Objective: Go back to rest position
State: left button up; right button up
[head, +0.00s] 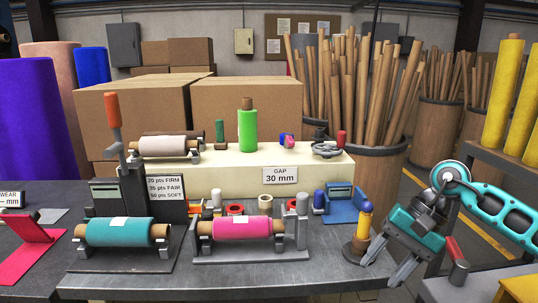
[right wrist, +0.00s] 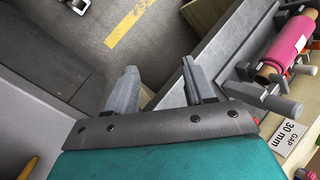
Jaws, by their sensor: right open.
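My right gripper (head: 379,272) is at the right front of the grey bench in the head view, its fingers pointing down and to the left. It is open, with nothing between the fingers. In the right wrist view, my right gripper (right wrist: 158,80) shows its two fingers apart over the floor and the bench edge. My left gripper is not in view. A teal felt roll (head: 118,232) and a pink felt roll (head: 242,227) lie in stands on the bench. The pink roll (right wrist: 284,47) also shows at the right of the wrist view.
A cream block (head: 200,178) bears a green roll (head: 247,130) and a gap sign (head: 283,176). Yellow rolls (head: 503,92) stand at right.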

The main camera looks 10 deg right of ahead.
jog(key=s+a+m+t+y, duration=0.2)
jog(key=a+m+t+y, duration=0.4)
jog(key=a+m+y, duration=0.95)
jog(key=s+d+f+n+t+h, duration=0.1)
jog(key=s+f+n+h, duration=0.3)
jog(key=f+n+h, duration=0.2)
jog(key=s+d+f+n+t+h, duration=0.1)
jog(key=s+f+n+t+h, duration=0.1)
jog(key=s+f+n+h, duration=0.2)
jog(key=s+d+f+n+t+h, duration=0.1)
jog(key=s+f+n+h, duration=0.3)
jog(key=f+n+h, duration=0.5)
notch_tip(320, 180, down, 6)
jog(key=n, duration=0.6)
jog(key=shift+d+n, duration=0.3)
jog(key=shift+n, duration=0.05)
jog(key=shift+h, duration=0.25)
jog(key=shift+c, duration=1)
jog(key=shift+s+d, duration=0.1)
